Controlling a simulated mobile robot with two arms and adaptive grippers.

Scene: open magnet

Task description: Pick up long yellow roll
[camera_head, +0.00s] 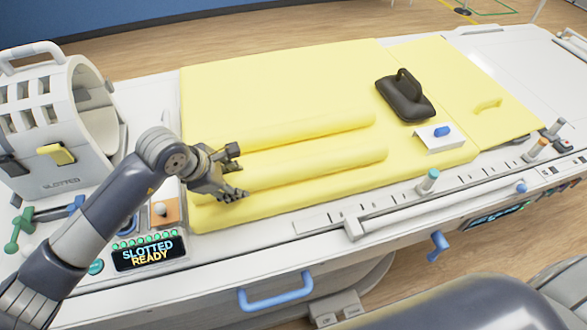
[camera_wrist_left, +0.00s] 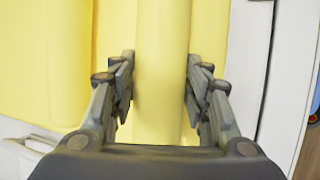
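Two long yellow rolls lie side by side on the yellow pad, a far roll (camera_head: 310,130) and a near roll (camera_head: 320,164). My left gripper (camera_head: 235,172) is at the left end of the near roll in the head view. In the left wrist view, its open fingers (camera_wrist_left: 160,90) stand on either side of a yellow roll (camera_wrist_left: 162,50), close to its sides. Whether they touch it is unclear. The roll's left end is partly hidden behind my gripper in the head view. My right gripper is not in view.
The yellow pad (camera_head: 260,85) covers the white table. A black handled block (camera_head: 405,98) and a white holder with a blue piece (camera_head: 440,138) stand at right. A white slotted coil (camera_head: 60,120) stands at left, near a "SLOTTED READY" display (camera_head: 148,254).

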